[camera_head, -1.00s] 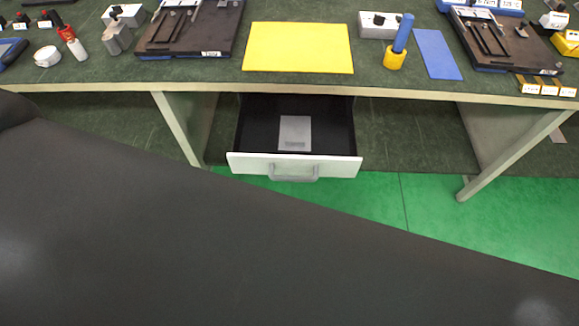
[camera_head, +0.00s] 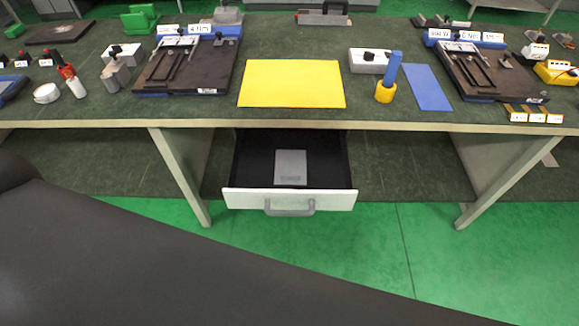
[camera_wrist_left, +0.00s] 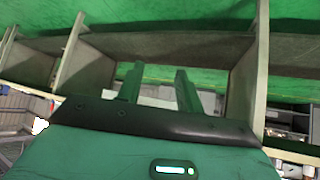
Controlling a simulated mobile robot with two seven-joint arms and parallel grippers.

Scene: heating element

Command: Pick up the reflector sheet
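A flat grey rectangular sheet (camera_head: 291,165), which looks like the reflector sheet, lies in the open drawer (camera_head: 288,199) below the table's front edge. The drawer has dark inner walls, a white front and a grey handle. My left gripper (camera_wrist_left: 158,82) shows in the left wrist view with its two fingers apart and nothing seen between them. It does not show in the head view, so its distance from the sheet cannot be told. My right gripper is in neither view.
The worktable (camera_head: 300,118) carries a yellow sheet (camera_head: 291,83), a blue sheet (camera_head: 428,87), a blue-handled tool in a yellow base (camera_head: 386,82) and dark fixtures (camera_head: 190,62). Table legs (camera_head: 182,178) stand either side of the drawer. My dark arm link crosses the lower head view.

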